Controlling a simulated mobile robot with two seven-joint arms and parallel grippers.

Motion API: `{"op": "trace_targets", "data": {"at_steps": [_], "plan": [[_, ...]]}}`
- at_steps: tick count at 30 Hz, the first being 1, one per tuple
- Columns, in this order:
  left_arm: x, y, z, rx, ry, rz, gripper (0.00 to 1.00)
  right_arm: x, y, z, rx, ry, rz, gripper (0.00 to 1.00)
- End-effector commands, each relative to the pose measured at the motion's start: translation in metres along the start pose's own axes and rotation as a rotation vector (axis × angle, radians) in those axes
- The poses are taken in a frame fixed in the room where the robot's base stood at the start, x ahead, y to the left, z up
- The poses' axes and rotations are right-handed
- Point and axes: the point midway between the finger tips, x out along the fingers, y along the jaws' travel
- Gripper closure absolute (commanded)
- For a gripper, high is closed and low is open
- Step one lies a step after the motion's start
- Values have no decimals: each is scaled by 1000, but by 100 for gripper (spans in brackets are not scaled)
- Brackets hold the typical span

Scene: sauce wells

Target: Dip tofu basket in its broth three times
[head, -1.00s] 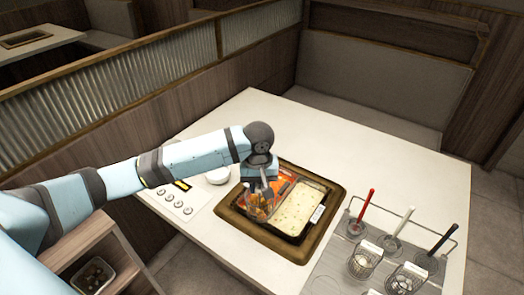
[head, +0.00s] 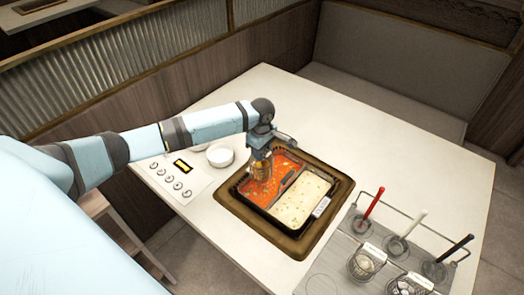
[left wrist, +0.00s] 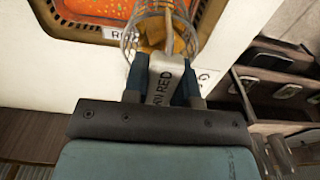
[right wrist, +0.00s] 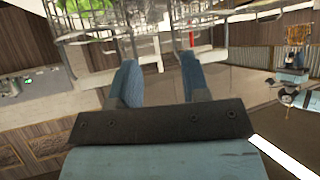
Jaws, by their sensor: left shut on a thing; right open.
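My left gripper (head: 262,150) is shut on the handle of a wire basket (head: 262,171) with yellow-brown pieces inside. In the head view the basket overlaps the back-left part of the red broth (head: 285,162); I cannot tell whether its bottom touches the broth. The left wrist view shows the basket (left wrist: 152,38) from above, beyond a white handle tag ending in "N RED" (left wrist: 160,80). Red broth also shows past the pot rim there (left wrist: 98,10). My right gripper (right wrist: 158,82) is open and empty in the right wrist view; it is outside the head view.
A brown frame (head: 228,196) surrounds the pot. A rack with several baskets and red, white and black handles (head: 400,245) stands at the right. A white bowl (head: 220,156) and a control panel (head: 178,180) lie left.

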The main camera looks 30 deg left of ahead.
Motion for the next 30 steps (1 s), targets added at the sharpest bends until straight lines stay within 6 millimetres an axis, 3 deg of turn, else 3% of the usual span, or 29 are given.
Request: {"op": "trace_targets", "data": {"at_steps": [5, 12, 21, 30], "plan": [[17, 0, 0, 0, 1, 2, 100, 14, -2, 11, 0, 8, -6, 57], [32, 0, 0, 1, 0, 0, 100, 10, -3, 2, -3, 15, -10, 57], [55, 1, 0, 1, -1, 0, 100, 12, -3, 6, -5, 12, -11, 57], [62, 1, 0, 1, 0, 1, 100, 13, -3, 11, -5, 3, -11, 57]]}}
